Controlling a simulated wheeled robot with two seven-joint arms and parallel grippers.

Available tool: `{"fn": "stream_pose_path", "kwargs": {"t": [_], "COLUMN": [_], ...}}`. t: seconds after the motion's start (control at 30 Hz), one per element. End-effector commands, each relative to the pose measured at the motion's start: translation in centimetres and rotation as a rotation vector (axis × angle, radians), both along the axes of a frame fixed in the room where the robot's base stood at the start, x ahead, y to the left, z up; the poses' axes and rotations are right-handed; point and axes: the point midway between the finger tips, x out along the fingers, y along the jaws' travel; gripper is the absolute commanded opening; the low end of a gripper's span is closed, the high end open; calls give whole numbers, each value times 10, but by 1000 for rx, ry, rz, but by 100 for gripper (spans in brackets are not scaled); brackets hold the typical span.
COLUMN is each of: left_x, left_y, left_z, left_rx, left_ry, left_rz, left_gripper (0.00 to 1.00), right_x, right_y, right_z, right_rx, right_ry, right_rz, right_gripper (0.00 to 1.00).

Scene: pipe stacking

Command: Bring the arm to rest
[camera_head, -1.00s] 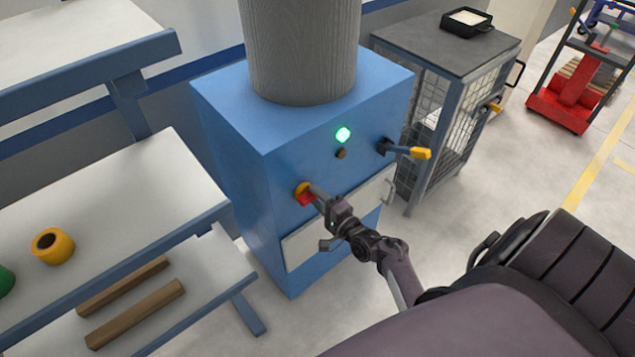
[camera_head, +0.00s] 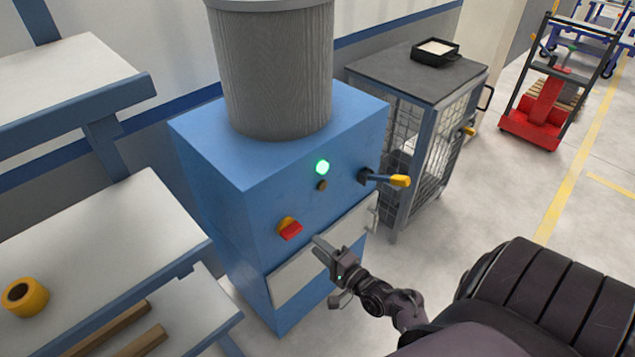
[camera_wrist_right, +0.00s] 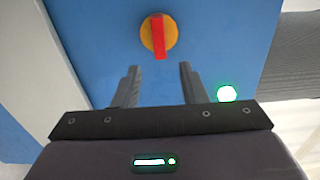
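My right gripper (camera_head: 318,247) is in front of the blue cabinet (camera_head: 225,215), below and to the right of a red-handled rotary switch (camera_head: 290,231) on a yellow base. The right wrist view shows its two fingers (camera_wrist_right: 159,75) apart with nothing between them. The switch (camera_wrist_right: 159,37) shows there beyond the fingertips, clear of them, its red bar upright in that picture. A green lamp (camera_head: 322,167) on the cabinet is lit. My left gripper is not in view.
A lever with a yellow grip (camera_head: 400,181) sticks out from the cabinet front. A grey cylinder (camera_head: 275,80) stands on top. A mesh cage cabinet (camera_head: 420,150) is behind right. Shelves at left hold a yellow roll (camera_head: 25,297) and wooden bars.

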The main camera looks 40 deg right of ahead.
Motion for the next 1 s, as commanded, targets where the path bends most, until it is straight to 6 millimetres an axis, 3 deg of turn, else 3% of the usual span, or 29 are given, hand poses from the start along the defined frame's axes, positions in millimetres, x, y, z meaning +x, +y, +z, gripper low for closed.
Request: {"fn": "stream_pose_path", "kwargs": {"t": [0.37, 0.47, 0.57, 0.63, 0.77, 0.87, 1.0], "left_x": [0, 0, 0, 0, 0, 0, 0], "left_y": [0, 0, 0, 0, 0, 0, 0], "left_z": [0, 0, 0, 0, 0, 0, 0], "left_rx": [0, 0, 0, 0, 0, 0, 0], "left_ry": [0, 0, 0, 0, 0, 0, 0], "left_rz": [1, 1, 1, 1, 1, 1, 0], "left_gripper": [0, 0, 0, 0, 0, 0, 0], "right_x": [0, 0, -6, -16, -58, -105, -188], "right_y": [1, 9, 29, 51, 92, 119, 139], "right_z": [-1, -16, -56, -96, -178, -234, -297], "right_rx": [-2, -34, -132, -242, -493, -695, -980], "right_ry": [3, 39, 142, 245, 457, 602, 775], "right_rz": [0, 10, 41, 88, 236, 391, 661], "right_gripper": [38, 38, 38, 38, 38, 38, 38]}}
